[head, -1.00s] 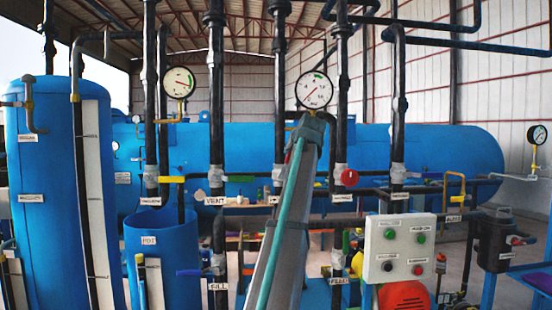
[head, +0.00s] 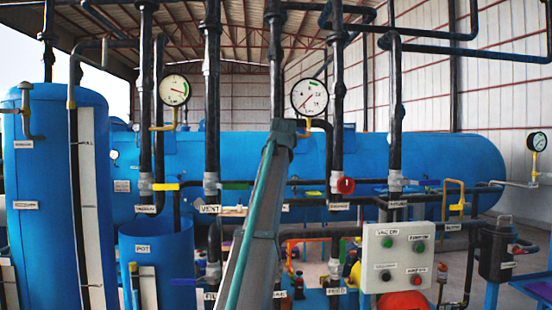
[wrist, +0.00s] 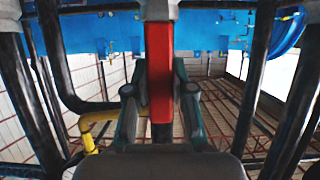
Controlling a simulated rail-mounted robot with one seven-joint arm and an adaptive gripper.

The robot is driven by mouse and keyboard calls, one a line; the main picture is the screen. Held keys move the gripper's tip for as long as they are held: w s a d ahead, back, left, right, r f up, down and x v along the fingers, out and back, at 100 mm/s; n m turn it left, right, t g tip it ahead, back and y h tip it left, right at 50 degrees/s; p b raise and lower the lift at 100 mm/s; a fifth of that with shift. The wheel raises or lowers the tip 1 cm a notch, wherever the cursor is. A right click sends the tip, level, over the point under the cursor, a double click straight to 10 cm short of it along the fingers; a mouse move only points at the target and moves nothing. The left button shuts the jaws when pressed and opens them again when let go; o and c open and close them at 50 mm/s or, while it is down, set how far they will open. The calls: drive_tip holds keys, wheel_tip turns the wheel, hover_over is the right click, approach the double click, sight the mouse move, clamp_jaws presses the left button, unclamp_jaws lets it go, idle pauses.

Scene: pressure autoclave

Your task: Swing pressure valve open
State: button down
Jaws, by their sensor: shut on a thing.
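In the wrist view a red lever handle (wrist: 159,72) runs down from a pale valve body (wrist: 159,10) at the top edge. My gripper (wrist: 160,95) is shut on this red handle, with a dark finger on each side of it. In the head view my arm covers the gripper and the held handle, in front of a dark vertical pipe (head: 276,75). A partly covered label (head: 285,208) sits beside that pipe; I cannot read it. Another red handle (head: 345,185), seen end-on, is on the pipe to the right.
Other valves stand close by: a yellow handle (head: 166,187) and a green handle (head: 237,186) to the left. Pressure gauges (head: 310,96) hang above. A grey control box (head: 398,257) stands at lower right. A bent dark pipe (wrist: 62,85) and a yellow part (wrist: 94,122) are near my gripper.

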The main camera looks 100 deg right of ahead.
drive_tip(key=c, duration=1)
unclamp_jaws()
drive_tip(key=shift+w, duration=0.1)
drive_tip(key=shift+o, duration=0.2)
drive_tip(key=v, duration=0.7)
drive_tip(key=shift+a, duration=0.2)
drive_tip(key=shift+r, duration=0.1)
